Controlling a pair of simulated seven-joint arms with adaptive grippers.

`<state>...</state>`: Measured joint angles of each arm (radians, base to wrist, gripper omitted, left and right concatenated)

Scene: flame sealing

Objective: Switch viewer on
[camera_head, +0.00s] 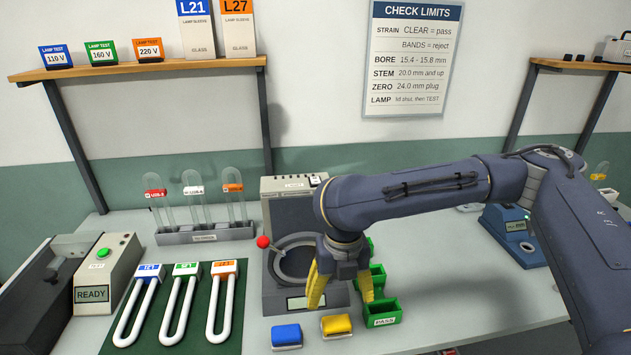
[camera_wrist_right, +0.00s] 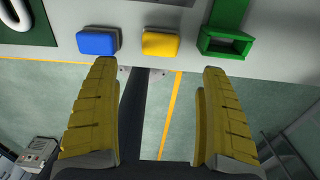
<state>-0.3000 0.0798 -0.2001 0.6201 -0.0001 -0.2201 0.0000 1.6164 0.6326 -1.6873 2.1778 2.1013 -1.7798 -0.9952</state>
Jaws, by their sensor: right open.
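The viewer (camera_head: 284,215), a dark grey device with a round ring and a red-knobbed lever (camera_head: 263,242), stands mid-bench. Its upright back panel has a small label and a white switch-like part (camera_head: 316,180) at the top; its on or off state cannot be told. My right gripper (camera_head: 339,296) hangs in front of the viewer's right side, yellow fingers pointing down, apart and empty. It also shows in the right wrist view (camera_wrist_right: 158,75). My right arm hides part of the viewer's right side. My left gripper is not in view.
A blue pad (camera_head: 286,335) and a yellow pad (camera_head: 336,325) lie at the bench's front edge. Green bins (camera_head: 382,313) stand right of the gripper. Three U-shaped tubes lie on a green mat (camera_head: 232,337) at left; upright glass tubes stand in a rack (camera_head: 205,234) behind.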

